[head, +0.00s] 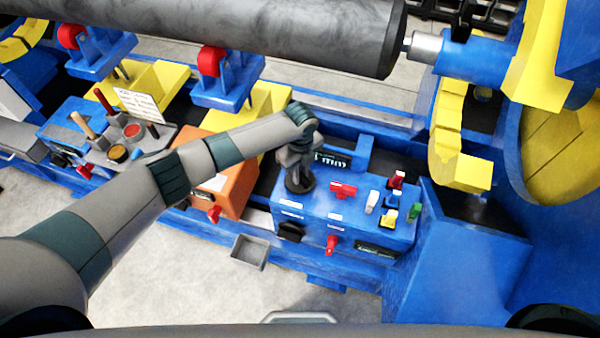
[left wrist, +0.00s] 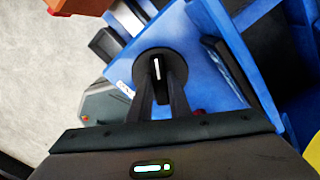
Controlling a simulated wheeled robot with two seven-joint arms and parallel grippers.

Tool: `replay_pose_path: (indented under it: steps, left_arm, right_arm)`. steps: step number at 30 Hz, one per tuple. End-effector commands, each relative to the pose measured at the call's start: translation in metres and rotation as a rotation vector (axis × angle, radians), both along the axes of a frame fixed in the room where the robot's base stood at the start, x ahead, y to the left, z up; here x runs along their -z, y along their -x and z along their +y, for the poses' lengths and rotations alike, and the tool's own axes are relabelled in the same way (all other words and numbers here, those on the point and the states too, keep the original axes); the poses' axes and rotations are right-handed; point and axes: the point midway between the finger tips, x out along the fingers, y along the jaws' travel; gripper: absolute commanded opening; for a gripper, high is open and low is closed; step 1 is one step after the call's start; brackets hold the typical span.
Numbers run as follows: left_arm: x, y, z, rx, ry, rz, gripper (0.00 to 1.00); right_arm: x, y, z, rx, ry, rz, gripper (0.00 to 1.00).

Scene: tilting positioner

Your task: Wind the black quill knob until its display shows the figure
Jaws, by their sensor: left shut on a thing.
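The black quill knob (head: 299,187) is a round dial on the left of the blue control panel (head: 330,208). My left gripper (head: 298,172) comes down on it from above and is shut on it. In the left wrist view the knob (left wrist: 152,62) shows a white pointer line, and the fingers (left wrist: 160,100) reach to its two sides. A dark display (head: 334,159) with pale characters stands just behind the knob, partly hidden by the gripper; I cannot read its figure. My right gripper is not in view.
Close by on the panel are a red knob (head: 343,190), several coloured switches (head: 392,198), a red lever (head: 331,245) and a second dark display (head: 376,249). An orange box (head: 236,182) stands left. A large grey cylinder (head: 300,28) spans above.

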Motion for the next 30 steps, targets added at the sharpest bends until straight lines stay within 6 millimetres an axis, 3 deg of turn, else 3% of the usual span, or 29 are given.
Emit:
replay_pose_path:
  steps: [9,18,19,21,30]
  left_arm:
    - [0.001,-0.001,0.000,0.229,0.000,-0.002,0.00]
    - [-0.001,-0.001,0.000,0.242,-0.001,-0.001,0.00]
    - [-0.001,-0.001,0.000,0.242,-0.001,-0.001,0.20]
    - [-0.001,-0.001,0.000,0.242,-0.001,-0.001,0.36]
    - [0.000,0.000,0.000,0.241,0.000,0.000,0.36]
  right_arm:
    - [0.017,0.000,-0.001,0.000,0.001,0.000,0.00]
    - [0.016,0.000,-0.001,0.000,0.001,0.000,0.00]
    - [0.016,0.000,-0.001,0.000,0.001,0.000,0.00]
    - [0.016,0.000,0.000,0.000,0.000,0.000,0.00]
    - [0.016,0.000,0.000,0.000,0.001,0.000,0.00]
